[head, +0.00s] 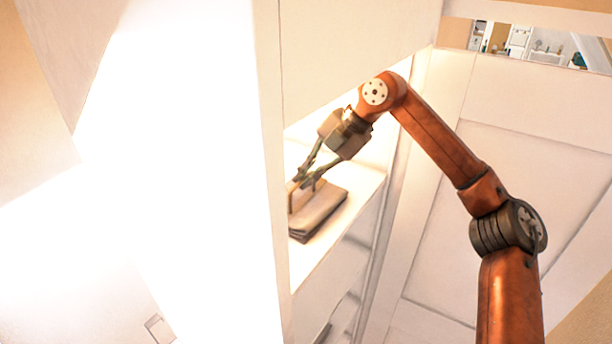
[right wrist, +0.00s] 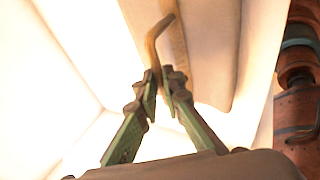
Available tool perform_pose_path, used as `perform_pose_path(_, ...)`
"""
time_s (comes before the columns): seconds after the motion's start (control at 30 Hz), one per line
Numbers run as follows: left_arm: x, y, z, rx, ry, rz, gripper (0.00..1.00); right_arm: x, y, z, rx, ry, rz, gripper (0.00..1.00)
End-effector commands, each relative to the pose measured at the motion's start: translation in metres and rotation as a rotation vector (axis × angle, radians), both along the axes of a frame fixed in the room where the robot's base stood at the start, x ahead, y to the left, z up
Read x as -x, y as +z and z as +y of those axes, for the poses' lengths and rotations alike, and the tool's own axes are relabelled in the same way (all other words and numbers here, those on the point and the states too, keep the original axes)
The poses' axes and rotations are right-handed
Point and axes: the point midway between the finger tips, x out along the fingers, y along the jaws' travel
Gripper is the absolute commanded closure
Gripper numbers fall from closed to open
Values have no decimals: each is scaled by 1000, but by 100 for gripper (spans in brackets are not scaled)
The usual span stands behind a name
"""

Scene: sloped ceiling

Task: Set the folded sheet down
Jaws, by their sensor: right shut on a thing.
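The folded sheet (head: 322,212) is a flat grey-brown bundle with a tan strip along its left side. In the head view it is at a white shelf inside the cabinet, partly cut off by the cabinet's front panel. My right gripper (head: 302,183) reaches down from above and is shut on its tan strip. In the right wrist view the fingers (right wrist: 163,78) meet on this curved tan strip, with the pale sheet (right wrist: 212,50) beyond. I cannot tell whether the sheet's underside touches the shelf. My left gripper is not in view.
The white shelf (head: 345,208) has bare room to the right of the sheet. A white upper panel (head: 350,45) is above my wrist, and a tall white panel (head: 271,170) stands close on the left. A panelled white surface (head: 490,190) lies behind my right arm.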

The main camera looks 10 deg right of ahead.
Motion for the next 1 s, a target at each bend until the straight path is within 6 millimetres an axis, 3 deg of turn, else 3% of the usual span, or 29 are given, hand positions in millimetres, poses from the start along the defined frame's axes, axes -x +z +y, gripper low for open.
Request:
perform_pose_path(0.27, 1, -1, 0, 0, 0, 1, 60, 1, -1, 0, -2, 0, -2, 100)
perform_pose_path(0.3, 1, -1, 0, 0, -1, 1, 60, 1, -2, 0, -1, 1, -1, 92)
perform_pose_path(0.57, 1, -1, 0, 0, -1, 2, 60, 1, -1, 0, -1, 1, -1, 75)
perform_pose_path(0.9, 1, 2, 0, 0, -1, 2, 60, 1, 4, 0, -1, 0, -2, 75)
perform_pose_path(1.0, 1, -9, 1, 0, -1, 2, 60, 3, 11, -6, -2, 0, -5, 75)
